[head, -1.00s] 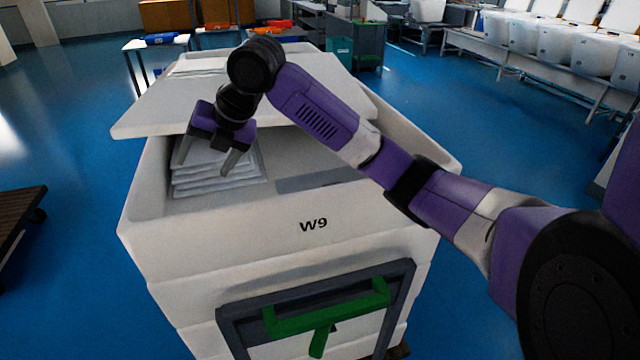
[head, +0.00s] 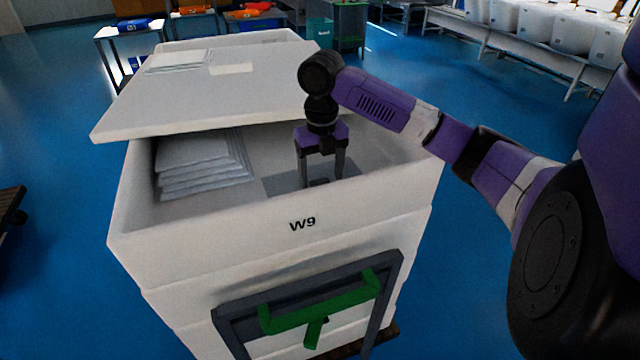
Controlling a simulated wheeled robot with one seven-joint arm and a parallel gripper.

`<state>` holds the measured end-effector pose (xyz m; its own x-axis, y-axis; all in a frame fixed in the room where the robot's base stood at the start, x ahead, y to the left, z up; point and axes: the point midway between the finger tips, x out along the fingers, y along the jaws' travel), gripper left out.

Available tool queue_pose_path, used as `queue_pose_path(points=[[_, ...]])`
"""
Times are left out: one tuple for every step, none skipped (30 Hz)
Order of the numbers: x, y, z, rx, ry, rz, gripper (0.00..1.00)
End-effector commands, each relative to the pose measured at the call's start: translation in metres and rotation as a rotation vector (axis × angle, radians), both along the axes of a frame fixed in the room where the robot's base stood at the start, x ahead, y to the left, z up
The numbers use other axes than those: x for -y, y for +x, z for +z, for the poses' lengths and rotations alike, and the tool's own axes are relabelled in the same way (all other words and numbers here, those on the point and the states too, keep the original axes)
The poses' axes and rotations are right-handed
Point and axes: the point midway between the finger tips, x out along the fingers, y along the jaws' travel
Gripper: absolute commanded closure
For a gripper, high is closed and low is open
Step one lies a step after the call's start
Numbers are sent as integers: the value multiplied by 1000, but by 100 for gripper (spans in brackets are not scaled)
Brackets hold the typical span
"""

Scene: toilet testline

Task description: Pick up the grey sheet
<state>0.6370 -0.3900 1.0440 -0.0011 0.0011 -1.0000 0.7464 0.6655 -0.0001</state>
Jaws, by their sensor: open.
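A flat grey sheet (head: 282,183) lies on the floor of the white bin marked W9 (head: 150,218), right of a stack of pale packets. My gripper (head: 321,182) points straight down into the bin, its two fingers apart over the right part of the sheet. A small dark patch shows between the fingertips; I cannot tell whether the fingers touch the sheet. The bin's front wall and my gripper hide part of the sheet.
The stack of pale packets (head: 203,165) stands in the bin's left side. A white lid board (head: 215,95) covers the back of the bin, with flat packets (head: 178,61) on top. A green-handled frame (head: 318,312) is on the bin's front.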

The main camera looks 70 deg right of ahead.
Motion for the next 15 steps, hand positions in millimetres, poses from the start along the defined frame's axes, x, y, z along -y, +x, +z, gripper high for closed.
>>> queue_pose_path(points=[[0,-1,-5,-2,1,-2,29],[1,-1,-8,-1,0,-2,29],[0,0,-12,-1,1,-2,29],[0,0,-14,1,1,-1,29],[0,0,-16,0,0,-1,29],[0,0,-17,0,0,-1,29],[0,0,-17,0,0,-1,29],[0,0,-18,0,0,-1,29],[0,0,-18,1,-1,-1,29],[0,0,-18,1,-1,-1,29],[0,0,-17,1,-1,-1,29],[0,0,-17,1,-1,-1,29],[0,0,-17,1,-1,-1,35],[0,0,-17,1,-1,-1,41],[0,0,-17,1,-1,-1,49]])
